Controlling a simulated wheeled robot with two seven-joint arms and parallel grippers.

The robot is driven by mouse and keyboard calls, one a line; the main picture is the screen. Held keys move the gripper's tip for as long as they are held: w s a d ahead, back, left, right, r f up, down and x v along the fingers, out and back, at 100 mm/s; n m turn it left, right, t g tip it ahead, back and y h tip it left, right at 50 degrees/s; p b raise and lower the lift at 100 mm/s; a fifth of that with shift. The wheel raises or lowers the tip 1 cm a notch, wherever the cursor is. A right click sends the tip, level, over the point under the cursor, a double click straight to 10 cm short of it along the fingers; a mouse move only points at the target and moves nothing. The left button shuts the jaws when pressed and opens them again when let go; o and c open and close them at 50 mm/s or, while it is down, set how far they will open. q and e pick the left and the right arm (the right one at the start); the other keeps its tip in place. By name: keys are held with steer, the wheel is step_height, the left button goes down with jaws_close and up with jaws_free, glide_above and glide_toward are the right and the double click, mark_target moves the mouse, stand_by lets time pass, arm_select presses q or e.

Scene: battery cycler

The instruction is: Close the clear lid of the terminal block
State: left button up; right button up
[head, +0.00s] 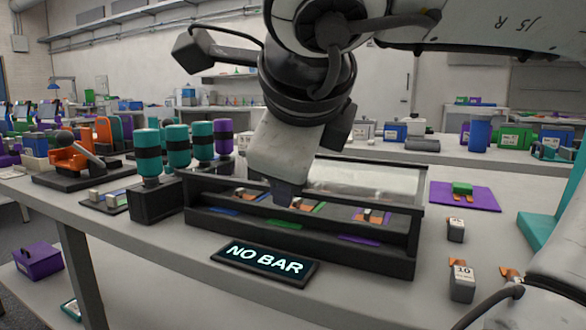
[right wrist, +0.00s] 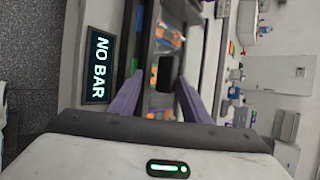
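The terminal block (head: 300,236) is a long black box on the bench, with coloured pads and orange-and-metal pieces inside. Its clear lid (head: 365,179), a see-through panel in a dark frame, appears raised along the back, not lying over the front compartments. My right gripper (head: 290,196) points down over the middle of the block, in front of the lid. In the right wrist view its purple fingers (right wrist: 158,98) are apart, with part of the block's interior showing between them. I cannot tell whether they touch anything. The gripper and wrist hide part of the lid. My left gripper is not in view.
A "NO BAR" display (head: 265,261) lies in front of the block. Teal and purple cylinders stand to its left, near an orange clamp tool (head: 72,158). A purple mat (head: 464,196) and small grey blocks (head: 462,281) sit to the right.

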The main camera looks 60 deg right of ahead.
steer(key=shift+o, duration=0.2)
steer(key=shift+a+f, duration=0.2)
steer(key=shift+f, duration=0.55)
steer(key=shift+s+a+r, duration=0.1)
steer(key=shift+r, duration=0.1)
arm_select(q)
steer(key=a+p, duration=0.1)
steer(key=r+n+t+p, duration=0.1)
steer(key=p, duration=0.1)
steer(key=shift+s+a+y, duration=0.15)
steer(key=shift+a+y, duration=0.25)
arm_select(e)
steer(key=v, duration=1)
steer(key=shift+r, duration=0.25)
steer(key=shift+d, duration=0.25)
